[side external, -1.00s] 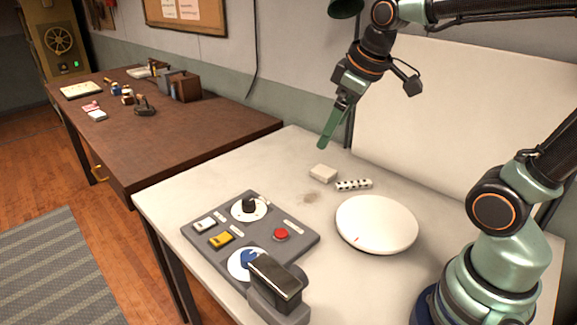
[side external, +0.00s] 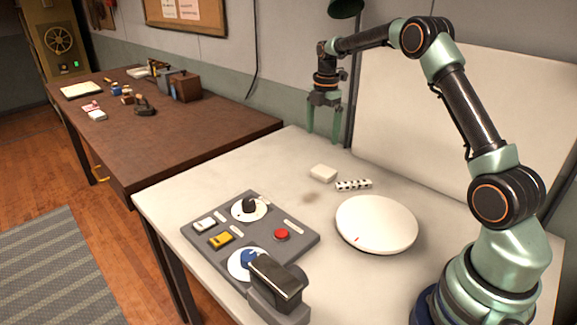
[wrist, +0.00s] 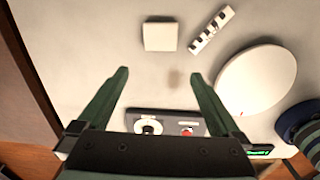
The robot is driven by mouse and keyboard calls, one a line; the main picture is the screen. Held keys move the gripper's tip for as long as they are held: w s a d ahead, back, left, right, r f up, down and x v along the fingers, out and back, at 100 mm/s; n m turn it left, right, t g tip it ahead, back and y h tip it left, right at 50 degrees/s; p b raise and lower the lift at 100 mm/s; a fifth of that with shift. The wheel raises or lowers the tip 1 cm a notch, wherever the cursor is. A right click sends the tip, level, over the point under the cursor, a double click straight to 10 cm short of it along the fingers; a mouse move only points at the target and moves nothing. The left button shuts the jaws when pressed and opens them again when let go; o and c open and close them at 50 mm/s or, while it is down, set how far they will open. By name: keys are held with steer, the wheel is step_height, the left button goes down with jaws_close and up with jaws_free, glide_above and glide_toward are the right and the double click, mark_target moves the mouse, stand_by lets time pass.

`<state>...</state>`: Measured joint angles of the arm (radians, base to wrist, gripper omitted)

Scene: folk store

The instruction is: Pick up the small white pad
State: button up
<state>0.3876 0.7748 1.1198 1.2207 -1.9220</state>
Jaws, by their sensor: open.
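The small white pad (side external: 323,173) lies flat on the pale table, left of a black-and-white marked bar. In the wrist view the pad (wrist: 160,37) is near the top middle, beyond the fingertips. My gripper (side external: 323,135) is open and points down, above and behind the pad in the side view, with nothing between its fingers. In the wrist view its two green fingers (wrist: 158,75) are spread wide apart and do not touch the pad.
The marked bar (side external: 354,184) lies close to the pad. A round white plate (side external: 377,223) is nearer the arm base. A grey control panel (side external: 213,253) with knobs and a red button stands in front. A brown desk (side external: 200,150) is at left.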

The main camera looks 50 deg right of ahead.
mark_target(321, 172)
steer(key=shift+n, duration=0.5)
steer(key=f, duration=0.9)
steer(key=d+f, duration=0.1)
steer(key=f, duration=0.4)
steer(key=shift+w, duration=0.15)
steer(key=c, duration=1)
steer(key=shift+c, duration=0.2)
step_height(321, 172, up, 20)
